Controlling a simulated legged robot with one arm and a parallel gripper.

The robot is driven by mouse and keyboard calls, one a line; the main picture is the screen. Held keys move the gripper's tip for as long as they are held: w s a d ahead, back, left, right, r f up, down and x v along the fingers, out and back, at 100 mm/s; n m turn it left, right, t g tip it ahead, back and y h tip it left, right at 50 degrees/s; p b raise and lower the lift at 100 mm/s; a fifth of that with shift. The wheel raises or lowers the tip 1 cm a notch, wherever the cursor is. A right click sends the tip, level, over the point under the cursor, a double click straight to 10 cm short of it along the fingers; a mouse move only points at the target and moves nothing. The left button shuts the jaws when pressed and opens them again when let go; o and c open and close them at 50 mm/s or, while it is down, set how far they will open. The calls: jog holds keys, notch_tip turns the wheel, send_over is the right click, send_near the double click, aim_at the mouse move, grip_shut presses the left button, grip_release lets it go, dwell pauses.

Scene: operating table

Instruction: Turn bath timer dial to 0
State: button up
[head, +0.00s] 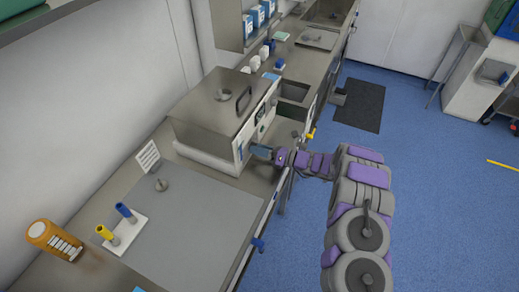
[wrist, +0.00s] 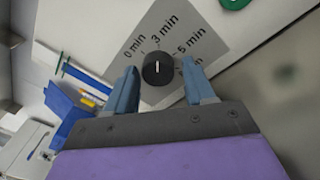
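The timer dial (wrist: 158,69) is a round black knob with a white line on a grey label plate in the wrist view. The line points up in the picture, roughly at the "3 min" mark. "0 min" is to its left and "5 min" to its right; a further label is partly hidden by a finger. My gripper (wrist: 162,80) is open, with one blue-grey finger on each side of the knob. Gaps show between fingers and knob. In the head view my gripper (head: 261,152) is at the front panel of the metal-lidded bath (head: 208,112); the dial cannot be made out there.
The bath stands on a steel counter (head: 98,208) along the wall. A grey mat, a rack with yellow and blue tubes (head: 122,232) and an orange bottle (head: 54,241) are left of my arm. A sink (head: 292,91) lies beyond. Blue floor is open at right.

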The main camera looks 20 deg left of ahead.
jog(key=c, duration=0.8)
jog(key=shift+n, duration=0.3)
jog(key=n+b, duration=0.3)
jog(key=n, duration=0.1)
jog(key=shift+f, duration=0.1)
jog(key=shift+n+t+h+b, duration=0.35)
jog(key=shift+n+b, duration=1.5)
jog(key=shift+n, duration=0.65)
jog(key=o, duration=1)
jog(key=shift+o, duration=0.2)
jog(key=shift+d, duration=0.1)
